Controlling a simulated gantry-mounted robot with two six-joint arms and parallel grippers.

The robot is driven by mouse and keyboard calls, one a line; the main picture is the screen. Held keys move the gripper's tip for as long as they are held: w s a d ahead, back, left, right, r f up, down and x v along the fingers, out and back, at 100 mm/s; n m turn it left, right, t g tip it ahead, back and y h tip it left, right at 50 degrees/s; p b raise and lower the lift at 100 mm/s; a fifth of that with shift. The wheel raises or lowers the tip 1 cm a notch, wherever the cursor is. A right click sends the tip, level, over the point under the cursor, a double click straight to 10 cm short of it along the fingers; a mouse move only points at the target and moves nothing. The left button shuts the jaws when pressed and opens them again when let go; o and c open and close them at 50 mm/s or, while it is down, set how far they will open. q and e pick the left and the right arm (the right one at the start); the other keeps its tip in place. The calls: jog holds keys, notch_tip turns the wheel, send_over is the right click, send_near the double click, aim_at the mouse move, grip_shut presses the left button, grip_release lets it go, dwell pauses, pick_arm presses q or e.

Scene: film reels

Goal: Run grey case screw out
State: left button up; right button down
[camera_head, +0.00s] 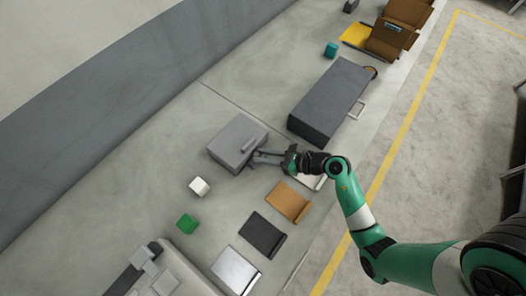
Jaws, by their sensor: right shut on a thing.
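The grey case (232,137) is a box with a bar-like raised piece on top, standing left of centre on the grey surface. My right gripper (257,157) reaches in from the right, with its fingertips at the case's right side. It is shut on the case's screw there, which is too small and covered by the fingers to see clearly. My left gripper is not in view.
A long dark box (325,105) stands to the upper right. Orange (288,201), dark (262,236) and silver (235,270) plates lie below the gripper. White (199,186) and green (187,224) cubes stand left. Bare surface lies left of the case.

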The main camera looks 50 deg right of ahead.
jog(key=shift+f, duration=0.1)
jog(key=c, duration=0.7)
grip_release()
jog(key=p+v, duration=0.2)
jog(key=v, duration=0.8)
jog(key=shift+s+d+r+p, duration=0.1)
jog(key=shift+s+r+p, duration=0.2)
jog(key=shift+p, duration=0.1)
jog(key=shift+s+r, duration=0.1)
jog(key=shift+s, duration=0.35)
